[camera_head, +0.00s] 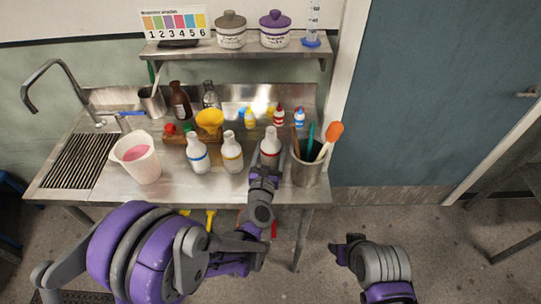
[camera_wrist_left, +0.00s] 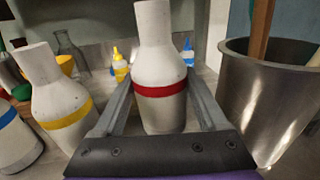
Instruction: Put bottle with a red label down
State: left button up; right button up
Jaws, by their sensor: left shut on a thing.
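The bottle with a red label (camera_head: 270,146) is white and stands upright at the front of the steel counter. In the left wrist view the red-banded bottle (camera_wrist_left: 160,75) sits between my two fingers. My left gripper (camera_head: 265,172) is shut on it from the front. The bottle's base is partly hidden by the gripper, so I cannot tell whether it touches the counter. My right gripper (camera_head: 345,246) is low in front of the counter, away from the bottle; its fingers are too unclear to read.
A yellow-banded bottle (camera_head: 232,153) and a blue-banded bottle (camera_head: 197,155) stand to the left. A metal pot of tools (camera_head: 307,171) stands close on the right. Small dropper bottles (camera_head: 279,115) are behind. A pitcher (camera_head: 138,158) and sink (camera_head: 80,160) are farther left.

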pick_arm(q)
jog(key=shift+f, duration=0.85)
pick_arm(e)
jog(key=shift+s+f, duration=0.1)
jog(key=shift+f, duration=0.1)
pick_arm(q)
jog(key=shift+f, duration=0.2)
jog(key=o, duration=1.6)
